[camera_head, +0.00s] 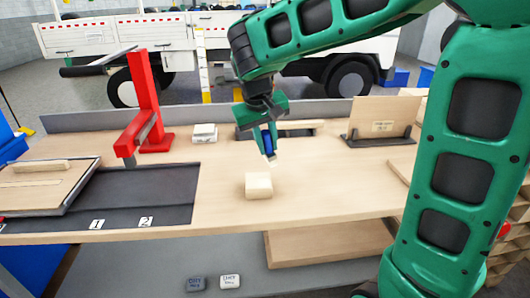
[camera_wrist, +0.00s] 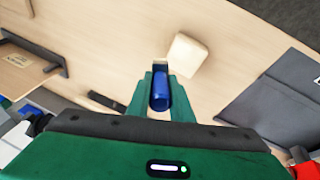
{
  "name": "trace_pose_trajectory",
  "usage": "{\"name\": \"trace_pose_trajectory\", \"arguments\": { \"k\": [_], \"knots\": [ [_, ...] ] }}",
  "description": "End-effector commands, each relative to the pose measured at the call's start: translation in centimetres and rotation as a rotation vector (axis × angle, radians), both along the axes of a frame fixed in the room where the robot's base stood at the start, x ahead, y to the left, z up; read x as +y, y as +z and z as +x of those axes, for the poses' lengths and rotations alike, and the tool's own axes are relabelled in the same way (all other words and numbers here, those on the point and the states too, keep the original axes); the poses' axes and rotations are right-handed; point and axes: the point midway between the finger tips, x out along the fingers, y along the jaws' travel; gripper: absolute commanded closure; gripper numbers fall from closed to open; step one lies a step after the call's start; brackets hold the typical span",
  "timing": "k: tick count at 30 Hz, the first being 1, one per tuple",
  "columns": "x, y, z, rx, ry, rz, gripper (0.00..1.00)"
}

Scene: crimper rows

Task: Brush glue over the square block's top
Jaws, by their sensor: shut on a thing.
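A pale cream square block (camera_head: 258,186) sits on the wooden table near its front edge; it also shows in the wrist view (camera_wrist: 185,54). My gripper (camera_head: 268,152) is shut on a brush with a blue handle (camera_head: 267,143) and points down, above and a little behind the block. In the wrist view the blue handle (camera_wrist: 160,92) lies between the green fingers, with a pale tip (camera_wrist: 161,61) beyond them. The tip shows close to the block's edge; I cannot tell whether it touches. No glue can be made out on the block's top.
A red stand (camera_head: 147,110) rises at the left behind a dark mat (camera_head: 150,185) marked 1 and 2. A small white stack (camera_head: 205,133) lies at the back. A wooden board in a dark holder (camera_head: 382,120) stands at the right. The table around the block is clear.

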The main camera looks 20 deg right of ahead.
Motion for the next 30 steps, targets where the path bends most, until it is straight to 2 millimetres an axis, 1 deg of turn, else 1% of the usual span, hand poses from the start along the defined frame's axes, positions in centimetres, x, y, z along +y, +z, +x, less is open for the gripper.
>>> {"name": "trace_pose_trajectory", "arguments": {
  "k": [6,10,30],
  "knots": [
    [-0.3,2.1,0.0,-0.002,-0.005,0.000,1.00],
    [-0.4,2.8,0.0,-0.001,-0.006,0.000,1.00],
    [-0.6,3.0,-0.1,-0.001,-0.009,0.000,1.00]
  ]
}}
